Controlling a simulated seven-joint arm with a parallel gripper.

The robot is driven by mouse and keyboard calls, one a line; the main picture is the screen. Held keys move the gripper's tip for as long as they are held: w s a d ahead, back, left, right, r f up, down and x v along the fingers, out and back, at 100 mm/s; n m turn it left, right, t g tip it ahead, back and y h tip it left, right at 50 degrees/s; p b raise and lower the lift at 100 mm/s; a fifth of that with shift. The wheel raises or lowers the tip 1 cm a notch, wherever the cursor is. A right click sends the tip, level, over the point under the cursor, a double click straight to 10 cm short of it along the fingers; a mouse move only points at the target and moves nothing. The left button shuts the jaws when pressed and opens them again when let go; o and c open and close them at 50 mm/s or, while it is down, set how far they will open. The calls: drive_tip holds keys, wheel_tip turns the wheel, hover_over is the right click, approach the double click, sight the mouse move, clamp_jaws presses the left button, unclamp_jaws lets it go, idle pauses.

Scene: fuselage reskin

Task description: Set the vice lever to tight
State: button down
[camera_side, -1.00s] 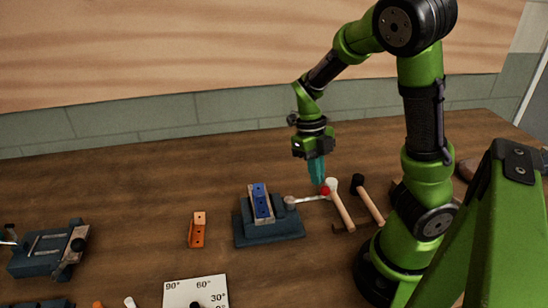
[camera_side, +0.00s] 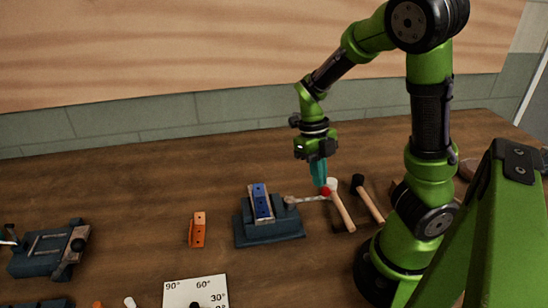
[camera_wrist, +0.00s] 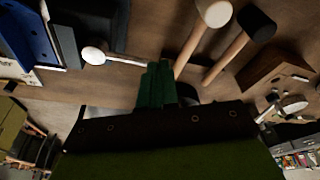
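The blue-grey vice (camera_side: 270,228) stands mid-table in the side view, with a blue and silver piece (camera_side: 260,203) between its jaws. Its metal lever (camera_side: 305,199) points right and ends in a red knob (camera_side: 325,191). My gripper (camera_side: 320,184) points down, its teal fingertips just above or touching the knob; I cannot tell which. The fingers look closed together, with nothing visible between them. In the wrist view, the lever (camera_wrist: 112,58) runs from the vice toward my fingers (camera_wrist: 157,68), which hide the knob.
A white-headed mallet (camera_side: 342,208) and a black-headed mallet (camera_side: 370,200) lie close to the right of the knob. An orange block (camera_side: 197,230) stands left of the vice, and another vice (camera_side: 48,250) is at far left. The table behind the vice is clear.

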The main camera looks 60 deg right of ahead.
drive_tip(key=shift+s+a, duration=0.1)
drive_tip(key=shift+s, duration=0.05)
drive_tip(key=shift+s+a, duration=0.95)
drive_tip(key=shift+s, duration=0.25)
drive_tip(key=shift+s+a, duration=0.3)
drive_tip(key=shift+a, duration=0.6)
drive_tip(key=shift+s+a, duration=0.25)
drive_tip(key=shift+a, duration=0.65)
drive_tip(key=shift+s+a, duration=0.3)
drive_tip(key=shift+a, duration=0.85)
drive_tip(key=s+a+r+v, duration=0.1)
drive_tip(key=s+v, duration=0.1)
drive_tip(key=v, duration=0.9)
hover_over(324, 193)
drive_tip(key=shift+s+d+f, duration=0.2)
drive_tip(key=shift+d+f, duration=0.05)
drive_tip(key=shift+f, duration=0.05)
